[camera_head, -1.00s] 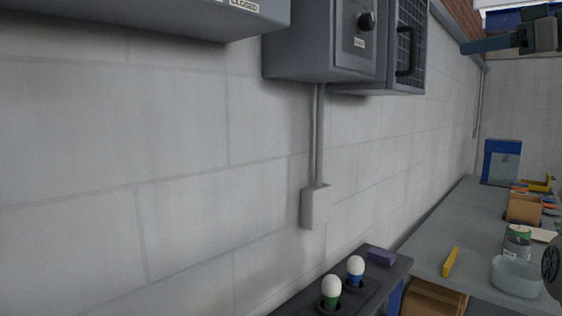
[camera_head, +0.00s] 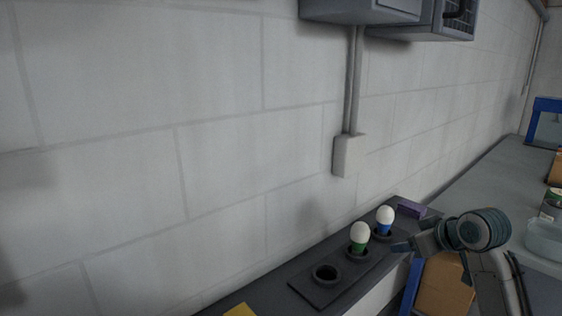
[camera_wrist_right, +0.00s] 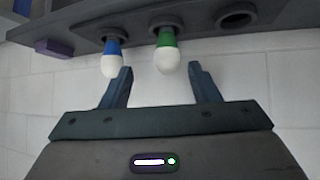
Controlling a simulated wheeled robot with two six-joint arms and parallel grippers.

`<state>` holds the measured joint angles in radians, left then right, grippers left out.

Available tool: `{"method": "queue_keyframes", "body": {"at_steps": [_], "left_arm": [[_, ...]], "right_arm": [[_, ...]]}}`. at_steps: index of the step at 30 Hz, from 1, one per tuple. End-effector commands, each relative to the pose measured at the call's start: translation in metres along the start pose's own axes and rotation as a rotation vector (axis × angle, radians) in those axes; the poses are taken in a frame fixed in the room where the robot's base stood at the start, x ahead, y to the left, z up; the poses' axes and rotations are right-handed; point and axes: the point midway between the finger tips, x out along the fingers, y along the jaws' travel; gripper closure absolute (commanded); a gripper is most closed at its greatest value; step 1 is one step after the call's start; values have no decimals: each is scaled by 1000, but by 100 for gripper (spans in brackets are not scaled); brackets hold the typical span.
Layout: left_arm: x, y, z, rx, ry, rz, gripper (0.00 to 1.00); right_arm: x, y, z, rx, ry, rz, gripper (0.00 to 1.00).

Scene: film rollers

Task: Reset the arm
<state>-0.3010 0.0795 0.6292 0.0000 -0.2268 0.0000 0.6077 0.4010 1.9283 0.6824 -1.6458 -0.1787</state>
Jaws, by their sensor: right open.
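My right gripper (camera_head: 402,247) comes in from the right in the head view, beside the dark shelf. In the right wrist view its two fingers (camera_wrist_right: 160,85) are spread apart with nothing held. A white roller with a green band (camera_head: 360,237) stands in a hole of the dark holder; it also shows between the fingers in the wrist view (camera_wrist_right: 166,52), apart from them. A white roller with a blue band (camera_head: 384,220) stands in another hole, and in the wrist view (camera_wrist_right: 110,58) it appears close to the left finger. My left gripper is not in view.
An empty hole (camera_head: 326,275) is at the holder's near end. A purple block (camera_head: 411,208) lies at the shelf's far end. A grey bench (camera_head: 490,185) with a clear tub (camera_head: 545,238) is at right. A white wall box (camera_head: 348,155) and pipe are above.

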Motion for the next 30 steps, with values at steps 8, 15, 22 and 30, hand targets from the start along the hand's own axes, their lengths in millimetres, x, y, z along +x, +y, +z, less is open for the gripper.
{"method": "queue_keyframes", "body": {"at_steps": [8,15,22,30], "left_arm": [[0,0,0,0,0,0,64],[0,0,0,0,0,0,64],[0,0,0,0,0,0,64],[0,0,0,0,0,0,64]], "right_arm": [[41,-66,148,83,-171,40,45],[31,-124,265,159,-307,91,45],[-6,-170,353,225,-425,151,45],[-45,-199,404,270,-508,202,45]]}}
